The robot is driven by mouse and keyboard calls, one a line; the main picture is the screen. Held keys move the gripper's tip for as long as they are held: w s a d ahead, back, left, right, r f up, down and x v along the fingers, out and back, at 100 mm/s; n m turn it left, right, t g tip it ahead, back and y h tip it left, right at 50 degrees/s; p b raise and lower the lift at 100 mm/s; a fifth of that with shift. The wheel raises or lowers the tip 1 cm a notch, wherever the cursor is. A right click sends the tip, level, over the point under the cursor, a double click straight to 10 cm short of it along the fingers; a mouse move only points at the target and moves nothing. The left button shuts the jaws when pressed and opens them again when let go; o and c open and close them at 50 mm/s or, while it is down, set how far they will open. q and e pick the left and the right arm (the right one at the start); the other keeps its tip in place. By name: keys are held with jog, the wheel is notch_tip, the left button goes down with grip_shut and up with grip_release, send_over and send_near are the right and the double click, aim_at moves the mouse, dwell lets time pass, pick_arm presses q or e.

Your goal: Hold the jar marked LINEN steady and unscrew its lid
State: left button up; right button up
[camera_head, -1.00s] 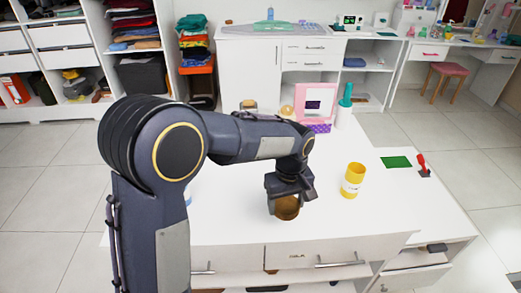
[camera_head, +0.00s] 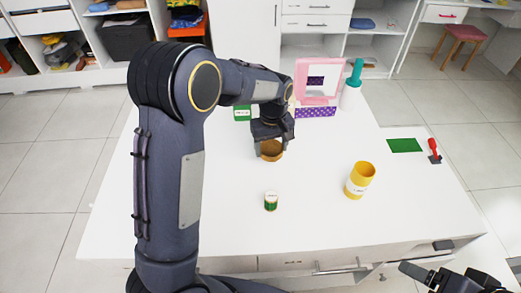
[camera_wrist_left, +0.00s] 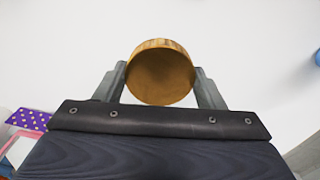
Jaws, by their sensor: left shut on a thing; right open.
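My left gripper (camera_head: 268,142) is shut on a brown, round, wood-like piece (camera_head: 271,151) over the table, left of and behind the yellow container. In the left wrist view this piece (camera_wrist_left: 161,76) sits between the two fingers, its flat round face towards the camera. I cannot tell whether it is a lid or a whole jar. A small green-and-white container (camera_head: 271,201) stands in front of the gripper. No label reads clearly as LINEN. My right gripper (camera_head: 418,273) is partly in view at the lower right, open and empty.
The white table (camera_head: 318,222) has free room around the containers. A pink frame (camera_head: 317,82), a purple dotted box (camera_head: 316,111) and a teal-topped bottle (camera_head: 353,82) stand at the back. A green mat (camera_head: 405,145) and a red-handled tool (camera_head: 434,150) lie at the right.

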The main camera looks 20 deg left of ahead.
pick_arm(q)
send_over(261, 159)
jog(key=f, duration=0.6)
jog(key=shift+s+d, duration=0.15)
jog(key=shift+d, duration=0.1)
jog(key=f+p, duration=0.1)
jog(key=f, duration=0.2)
jog(key=shift+a, duration=0.2)
jog(key=shift+f, duration=0.3)
jog(key=shift+f, duration=0.25)
jog(key=o, duration=1.1)
jog(key=shift+r, duration=0.1)
